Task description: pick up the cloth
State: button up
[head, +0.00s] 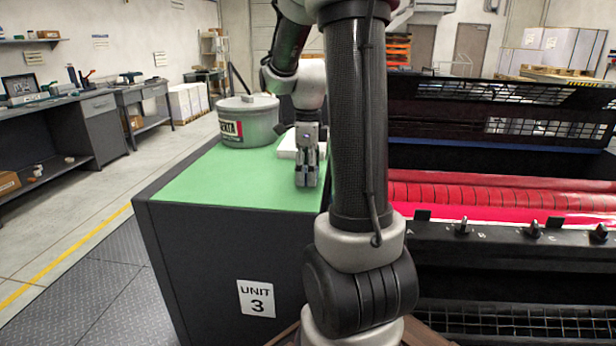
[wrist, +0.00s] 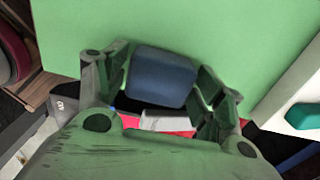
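A blue-grey, rounded pad that looks like the folded cloth (wrist: 162,77) lies between my fingers in the wrist view, over the green top. I cannot make it out in the head view, where my gripper hides that spot. My gripper (head: 307,183) points down, low over the green counter top (head: 215,185). In the wrist view, my gripper (wrist: 165,75) has its two fingers apart, one on each side of the cloth. The fingers are very close to its sides, and I cannot tell whether they touch it.
A grey lidded tub (head: 247,122) with a red label stands at the counter's back left. A white box or tray (head: 288,148) lies behind my gripper; a teal item (wrist: 304,116) sits on it. A press with red rollers (head: 480,195) borders the right side. The counter's front left is clear.

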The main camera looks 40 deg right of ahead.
jog(key=c, duration=0.4)
notch_tip(320, 180, up, 10)
dwell(0.4)
